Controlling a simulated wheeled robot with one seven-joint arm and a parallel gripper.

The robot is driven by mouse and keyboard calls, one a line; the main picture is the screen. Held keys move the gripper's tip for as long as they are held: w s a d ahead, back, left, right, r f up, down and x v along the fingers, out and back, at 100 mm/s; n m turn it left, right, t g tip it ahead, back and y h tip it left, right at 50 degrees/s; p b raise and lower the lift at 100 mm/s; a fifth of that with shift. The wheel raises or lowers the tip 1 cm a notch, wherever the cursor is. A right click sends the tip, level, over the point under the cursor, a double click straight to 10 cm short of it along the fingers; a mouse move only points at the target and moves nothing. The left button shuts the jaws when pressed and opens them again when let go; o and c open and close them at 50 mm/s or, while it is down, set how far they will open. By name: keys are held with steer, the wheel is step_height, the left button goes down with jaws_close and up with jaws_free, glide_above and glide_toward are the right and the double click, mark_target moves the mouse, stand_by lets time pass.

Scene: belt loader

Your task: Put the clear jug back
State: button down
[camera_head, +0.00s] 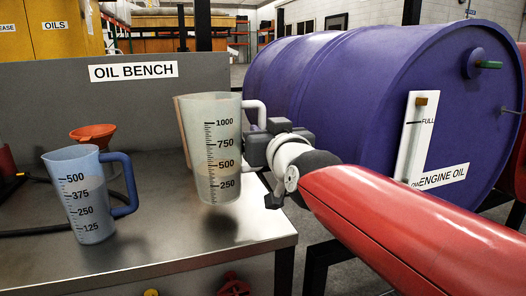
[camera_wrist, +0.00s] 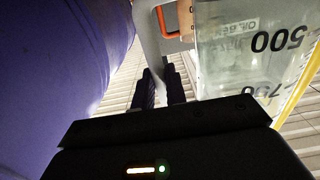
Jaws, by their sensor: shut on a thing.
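The clear jug (camera_head: 217,135), with black marks up to 1000 and a pale handle (camera_head: 257,112), is upright over the oil bench. A dark shadow lies on the bench below it, and its base looks slightly raised. My gripper (camera_head: 260,150) is at its right side, shut on the handle. In the wrist view my gripper's dark fingers (camera_wrist: 161,88) close around the pale handle (camera_wrist: 150,45), with the clear jug's wall (camera_wrist: 240,55) to the right. Its lower part looks tan; I cannot tell whether that is liquid.
A smaller jug (camera_head: 78,200) with a blue handle stands on the metal bench (camera_head: 160,257) at left, before an orange funnel (camera_head: 92,133). A purple engine oil drum (camera_head: 345,85) lies close behind my arm. The bench's front middle is clear.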

steer(key=shift+f, duration=1.75)
steer(key=c, duration=1.9)
jaws_free()
steer(key=shift+f+b, duration=0.15)
steer(key=shift+b, duration=0.2)
steer(key=o, duration=0.5)
steer(key=shift+c, duration=0.2)
steer(key=v, duration=1.2)
steer(key=shift+r+b, duration=0.2)
steer(key=shift+b, duration=0.25)
